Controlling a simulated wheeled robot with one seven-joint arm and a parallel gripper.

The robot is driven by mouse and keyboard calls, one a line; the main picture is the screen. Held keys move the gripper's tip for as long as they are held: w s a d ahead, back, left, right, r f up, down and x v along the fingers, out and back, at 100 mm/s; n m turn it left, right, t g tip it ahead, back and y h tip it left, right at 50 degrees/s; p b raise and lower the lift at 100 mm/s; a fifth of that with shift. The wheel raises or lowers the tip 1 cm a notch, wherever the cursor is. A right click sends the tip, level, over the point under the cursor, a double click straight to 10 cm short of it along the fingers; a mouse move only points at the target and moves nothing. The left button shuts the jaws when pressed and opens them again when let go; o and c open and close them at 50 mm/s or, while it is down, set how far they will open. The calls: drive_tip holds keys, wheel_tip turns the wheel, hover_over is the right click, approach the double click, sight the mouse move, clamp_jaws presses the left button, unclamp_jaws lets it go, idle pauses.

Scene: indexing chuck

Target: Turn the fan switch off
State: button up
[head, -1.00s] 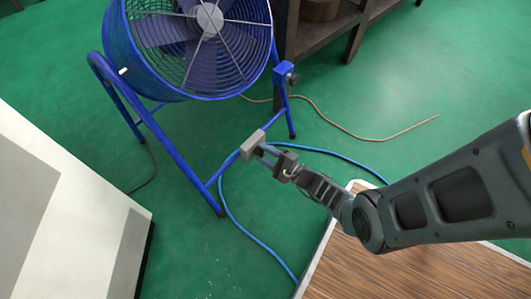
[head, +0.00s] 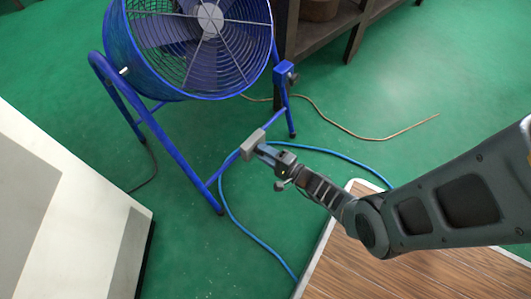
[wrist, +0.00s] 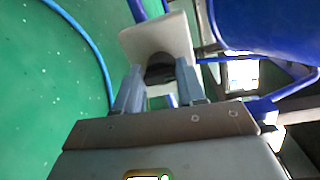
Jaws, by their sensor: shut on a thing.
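The blue drum fan (head: 190,50) stands on its tubular frame at the upper left of the head view. A grey switch box (head: 251,145) sits on the frame's lower bar. In the wrist view the switch box (wrist: 155,38) is a pale plate with a round black knob (wrist: 160,70) on its face. My gripper (head: 262,150) is at the box's face. In the wrist view my gripper (wrist: 159,84) has one finger on each side of the black knob and is shut on it. The knob is hidden by my fingers in the head view.
A blue hose (head: 232,214) curves over the green floor below the gripper. A thin brown cable (head: 350,133) lies further back. A wood-topped table (head: 400,272) is at the lower right, a pale cabinet (head: 60,215) at the left, and a dark shelf (head: 335,28) behind.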

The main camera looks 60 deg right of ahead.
drive_tip(key=shift+d+r, duration=0.2)
drive_tip(key=o, duration=1)
drive_tip(key=shift+a, duration=0.1)
drive_tip(key=shift+f, duration=0.1)
drive_tip(key=s+p, duration=0.1)
drive_tip(key=s, duration=0.6)
drive_tip(key=shift+s+a+r+p, duration=0.3)
drive_tip(key=shift+s+a+r, duration=0.05)
drive_tip(key=shift+a, duration=0.1)
